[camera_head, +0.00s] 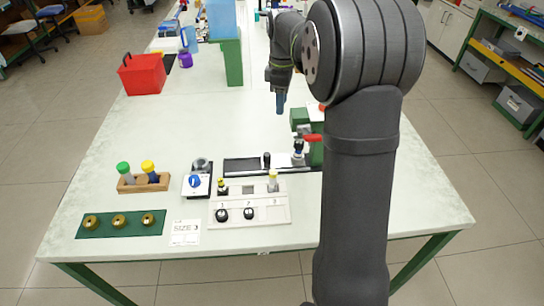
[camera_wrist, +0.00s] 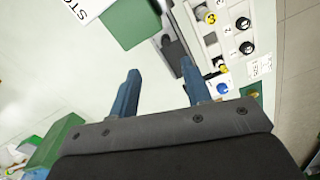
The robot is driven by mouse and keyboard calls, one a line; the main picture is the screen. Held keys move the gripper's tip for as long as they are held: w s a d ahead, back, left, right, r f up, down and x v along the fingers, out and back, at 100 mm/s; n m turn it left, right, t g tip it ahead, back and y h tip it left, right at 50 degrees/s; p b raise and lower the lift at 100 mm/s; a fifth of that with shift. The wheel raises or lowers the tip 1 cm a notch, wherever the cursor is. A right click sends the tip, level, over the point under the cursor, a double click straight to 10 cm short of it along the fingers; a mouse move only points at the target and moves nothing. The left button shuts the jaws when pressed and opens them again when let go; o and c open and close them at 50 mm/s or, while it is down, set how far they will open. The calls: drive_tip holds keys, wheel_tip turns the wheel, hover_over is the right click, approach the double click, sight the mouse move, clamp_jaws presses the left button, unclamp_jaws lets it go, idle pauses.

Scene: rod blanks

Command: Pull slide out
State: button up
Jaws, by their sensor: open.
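A dark slide rail (camera_head: 240,167) lies along the table in front of the green machine (camera_head: 316,150), with a small upright black knob (camera_head: 267,160) on it. I take this as the slide; how far it is out I cannot tell. In the wrist view the dark rail (camera_wrist: 175,44) shows beyond my right finger, beside a green block (camera_wrist: 130,22). My gripper (camera_wrist: 160,68) is open with nothing between its blue fingers. In the head view my gripper (camera_head: 281,103) hangs behind the rail, apart from it.
A panel (camera_head: 250,210) with black knobs stands in front of the rail. A blue-knobbed unit (camera_head: 196,180), a wooden rack (camera_head: 144,183) and a green mat with brass rings (camera_head: 120,222) are to the left. A red bin (camera_head: 142,74) is farther back. The table's middle left is clear.

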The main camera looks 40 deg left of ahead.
drive_tip(key=s+f+m, duration=0.1)
drive_tip(key=s+m, duration=0.1)
drive_tip(key=m, duration=0.9)
hover_over(267, 154)
wheel_tip(267, 154, down, 4)
drive_tip(key=f, duration=0.1)
wheel_tip(267, 154, down, 16)
drive_tip(key=shift+f, duration=0.1)
drive_tip(key=shift+s, duration=0.1)
clamp_jaws()
